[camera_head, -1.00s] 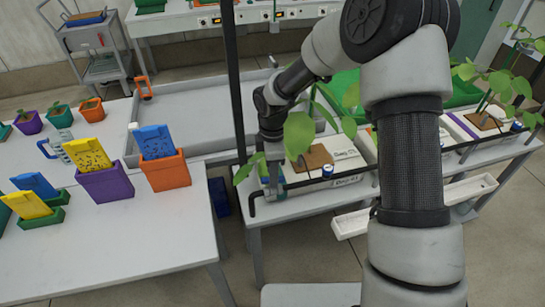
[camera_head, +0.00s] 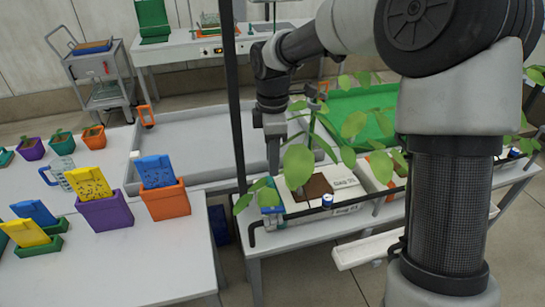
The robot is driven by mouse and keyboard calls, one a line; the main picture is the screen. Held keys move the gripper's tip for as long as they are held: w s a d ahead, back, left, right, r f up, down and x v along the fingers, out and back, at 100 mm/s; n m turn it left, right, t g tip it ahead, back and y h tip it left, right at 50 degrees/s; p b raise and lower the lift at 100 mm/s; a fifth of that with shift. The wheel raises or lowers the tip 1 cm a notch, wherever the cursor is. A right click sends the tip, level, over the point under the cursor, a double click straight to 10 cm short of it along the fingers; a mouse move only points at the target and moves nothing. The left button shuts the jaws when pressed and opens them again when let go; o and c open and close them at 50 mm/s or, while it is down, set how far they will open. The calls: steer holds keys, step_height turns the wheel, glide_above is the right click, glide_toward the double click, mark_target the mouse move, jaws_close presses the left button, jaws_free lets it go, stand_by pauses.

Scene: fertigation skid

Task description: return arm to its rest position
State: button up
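My gripper (camera_head: 272,158) hangs fingers down in the head view, at the end of my arm, which reaches in from the right. It is above the left end of the white grow bag (camera_head: 335,190), close to the leafy plant. The fingers are narrow and seen nearly edge on, so I cannot tell whether they are open or shut. I see nothing clearly held in them. The arm is bent and raised over the bench with the plants.
A dark upright post (camera_head: 235,100) stands just left of my gripper. A leafy plant (camera_head: 298,166) grows beside it. Purple (camera_head: 104,212) and orange (camera_head: 167,201) pots with cards stand on the left table. A grey tray (camera_head: 190,140) and green tray (camera_head: 358,120) lie behind.

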steer(key=shift+r, duration=0.1)
stand_by(0.3)
steer(key=s+d+r+m+t+h+p, duration=0.1)
steer(key=s+d+r+m+t, duration=0.1)
steer(key=s+d+r+m, duration=0.55)
steer(key=s+d+r+m+t, duration=0.1)
steer(key=s+d+r+m, duration=0.1)
steer(key=s+m, duration=0.2)
steer(key=s+d+r+m+t+p, duration=0.1)
steer(key=s+d+r+m, duration=0.1)
steer(key=s, duration=0.4)
steer(key=s+d+r+m+t+y, duration=0.1)
steer(key=s+d+r+m, duration=0.2)
steer(key=s+m, duration=0.2)
steer(key=shift+s+r+m+t+p, duration=0.3)
steer(key=shift+m+p, duration=0.1)
steer(key=shift+m, duration=0.05)
